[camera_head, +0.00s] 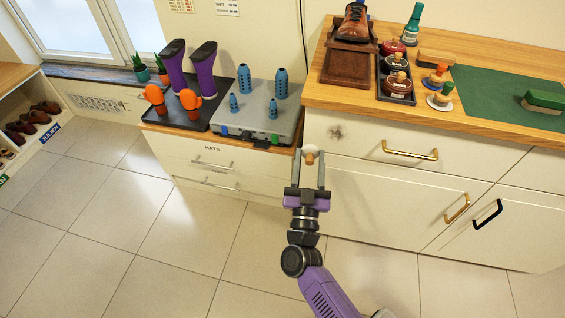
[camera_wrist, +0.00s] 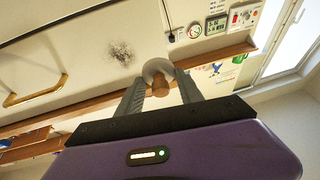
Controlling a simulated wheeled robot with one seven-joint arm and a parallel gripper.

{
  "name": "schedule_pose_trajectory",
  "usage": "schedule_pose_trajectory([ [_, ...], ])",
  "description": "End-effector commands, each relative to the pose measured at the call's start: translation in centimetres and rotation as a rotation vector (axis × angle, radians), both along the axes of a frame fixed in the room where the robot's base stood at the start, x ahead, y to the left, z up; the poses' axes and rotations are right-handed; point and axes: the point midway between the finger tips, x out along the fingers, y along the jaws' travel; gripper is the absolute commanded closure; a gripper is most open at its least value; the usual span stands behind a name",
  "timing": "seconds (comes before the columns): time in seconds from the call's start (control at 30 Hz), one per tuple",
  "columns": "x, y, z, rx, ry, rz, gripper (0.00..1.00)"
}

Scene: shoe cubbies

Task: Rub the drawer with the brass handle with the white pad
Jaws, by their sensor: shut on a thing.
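The drawer with the brass handle (camera_head: 372,140) is the upper cream drawer of the right cabinet. Its brass bar handle (camera_head: 410,152) also shows at left in the wrist view (camera_wrist: 38,88). A dark speckled smudge (camera_head: 335,133) marks the drawer's left part; it also shows in the wrist view (camera_wrist: 121,53). My gripper (camera_head: 309,157) is shut on the wooden knob of the white pad (camera_head: 311,149). The pad (camera_wrist: 156,67) is near the drawer's left end, left of the smudge in the head view. I cannot tell whether it touches the drawer front.
A door with a brass handle (camera_head: 457,207) and another with a black handle (camera_head: 487,214) are below. The wooden countertop (camera_head: 320,94) holds shoe-care items. A lower hat cabinet (camera_head: 215,160) stands at left. The tiled floor (camera_head: 110,220) is clear.

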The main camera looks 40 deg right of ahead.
Motion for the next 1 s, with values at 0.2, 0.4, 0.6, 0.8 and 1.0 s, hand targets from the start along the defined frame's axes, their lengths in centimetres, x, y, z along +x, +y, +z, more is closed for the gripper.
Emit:
schedule_pose_trajectory([
  [0.2, -2.2, -1.6, 0.0, -0.017, -0.015, -0.109, 0.89],
  [0.4, -1.6, -2.6, 0.0, -0.020, -0.016, -0.116, 0.89],
  [0.6, -0.3, -4.3, -0.1, -0.019, -0.017, -0.116, 0.89],
  [0.8, 0.7, -5.6, 0.0, -0.019, -0.017, -0.115, 0.89],
  [1.0, 1.3, -6.2, 0.0, -0.018, -0.016, -0.113, 0.89],
])
